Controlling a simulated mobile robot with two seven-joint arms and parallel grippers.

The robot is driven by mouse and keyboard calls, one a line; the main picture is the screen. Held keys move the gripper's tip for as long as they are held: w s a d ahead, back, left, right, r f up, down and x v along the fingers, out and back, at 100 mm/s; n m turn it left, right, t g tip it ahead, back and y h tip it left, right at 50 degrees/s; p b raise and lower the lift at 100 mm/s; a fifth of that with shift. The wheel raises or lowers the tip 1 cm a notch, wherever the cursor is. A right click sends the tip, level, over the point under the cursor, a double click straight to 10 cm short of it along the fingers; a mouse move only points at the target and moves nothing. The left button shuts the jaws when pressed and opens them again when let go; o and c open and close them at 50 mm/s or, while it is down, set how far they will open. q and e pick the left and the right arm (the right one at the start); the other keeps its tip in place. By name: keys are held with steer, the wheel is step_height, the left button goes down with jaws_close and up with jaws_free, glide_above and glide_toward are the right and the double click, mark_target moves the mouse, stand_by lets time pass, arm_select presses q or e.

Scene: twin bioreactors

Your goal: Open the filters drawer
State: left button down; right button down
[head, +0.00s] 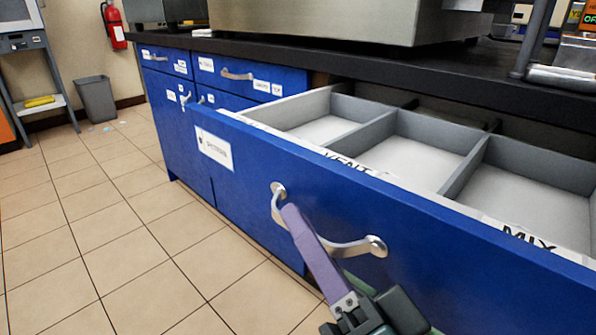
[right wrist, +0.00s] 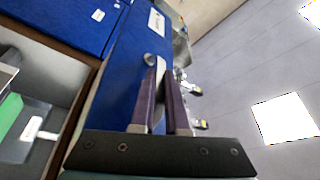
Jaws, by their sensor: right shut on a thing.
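The blue drawer (head: 240,190) stands pulled out from the counter in the head view, with its grey divided compartments (head: 400,140) showing. A white label (head: 214,149) is on its front; its print is too small to read surely. My right gripper (head: 292,212) is shut on the silver bow handle (head: 350,247) of this drawer, its purple fingers around the bar. The right wrist view shows the fingers (right wrist: 163,90) at the handle (right wrist: 159,68), close to the blue front (right wrist: 115,95). My left gripper is in neither view.
Closed blue drawers and doors (head: 240,79) stand farther along under the black countertop (head: 300,57). A grey bin (head: 96,99) and a stand with a yellow item (head: 40,101) are at the far left. The tiled floor (head: 110,230) before the drawer is clear.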

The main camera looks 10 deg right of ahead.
steer(key=shift+s+a, duration=1)
steer(key=shift+a, duration=0.3)
steer(key=c, duration=1.2)
jaws_free()
steer(key=shift+s, duration=0.15)
steer(key=p+v, duration=0.1)
steer(key=v, duration=0.8)
steer(key=shift+s+d+f, duration=0.15)
steer(key=shift+s, duration=0.2)
